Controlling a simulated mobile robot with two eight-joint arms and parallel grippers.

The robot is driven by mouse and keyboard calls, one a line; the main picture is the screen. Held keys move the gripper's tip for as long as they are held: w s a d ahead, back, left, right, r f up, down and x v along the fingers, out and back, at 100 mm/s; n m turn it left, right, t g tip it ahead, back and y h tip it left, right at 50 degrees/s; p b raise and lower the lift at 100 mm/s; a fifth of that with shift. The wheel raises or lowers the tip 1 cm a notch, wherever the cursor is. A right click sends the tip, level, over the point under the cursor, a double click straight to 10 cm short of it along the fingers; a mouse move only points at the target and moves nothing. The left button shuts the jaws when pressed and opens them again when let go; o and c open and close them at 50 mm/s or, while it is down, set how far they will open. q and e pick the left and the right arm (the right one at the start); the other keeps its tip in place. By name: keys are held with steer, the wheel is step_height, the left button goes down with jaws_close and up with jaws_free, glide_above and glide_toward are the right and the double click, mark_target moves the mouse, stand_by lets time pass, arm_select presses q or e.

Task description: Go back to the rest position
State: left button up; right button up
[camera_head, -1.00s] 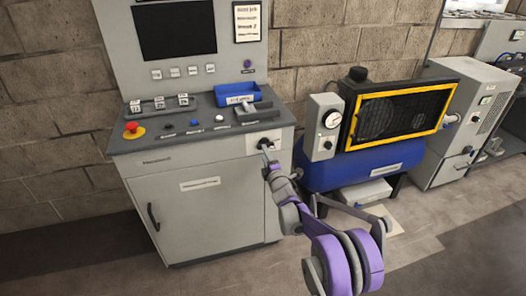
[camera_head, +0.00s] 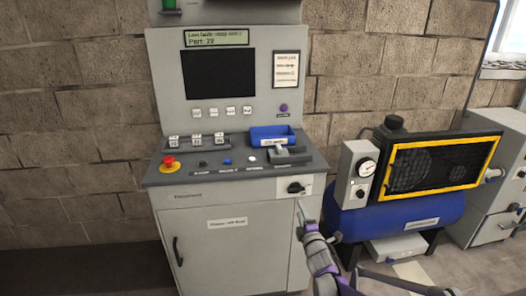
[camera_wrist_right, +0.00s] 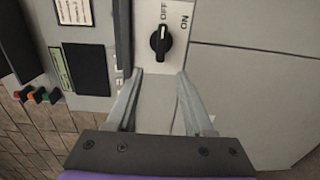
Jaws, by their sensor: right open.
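My right gripper (camera_head: 301,210) is in front of the grey console's front panel, just below the black rotary switch (camera_head: 296,187). In the right wrist view, its two fingers (camera_wrist_right: 160,76) are spread with nothing between them. The switch knob (camera_wrist_right: 160,43) shows just beyond the fingertips, apart from them. Its white mark points toward the OFF label; the ON label is to the right. My left gripper is not in view.
The grey console (camera_head: 232,245) has a dark screen, a red emergency button (camera_head: 169,163) and a blue tray (camera_head: 271,135). A blue compressor (camera_head: 400,215) with a yellow-framed grille stands to the right, close to my right arm. A block wall is behind.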

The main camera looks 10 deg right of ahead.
steer(key=s+r+m+g+h+p, duration=0.1)
steer(key=s+r+m+g+p, duration=0.3)
steer(key=s, duration=0.5)
steer(key=s+r+m+g+h+p, duration=0.1)
steer(key=s+r+m+g, duration=0.1)
steer(key=s+r+m, duration=0.55)
steer(key=s+a+f+m+g+p, duration=0.1)
steer(key=s+m+g, duration=0.1)
steer(key=s, duration=0.7)
steer(key=s+a+f+m+g+y+p, duration=0.1)
steer(key=s+a+f+m+g+p, duration=0.1)
steer(key=s, duration=0.8)
steer(key=s+a+f+m+g+p, duration=0.1)
steer(key=s+m+g+p, duration=0.1)
steer(key=s, duration=0.7)
steer(key=shift+s+a+f+m+y, duration=0.25)
steer(key=shift+a+f+m+y, duration=0.05)
steer(key=shift+f+m, duration=0.1)
steer(key=shift+w, duration=0.1)
steer(key=shift+c, duration=0.2)
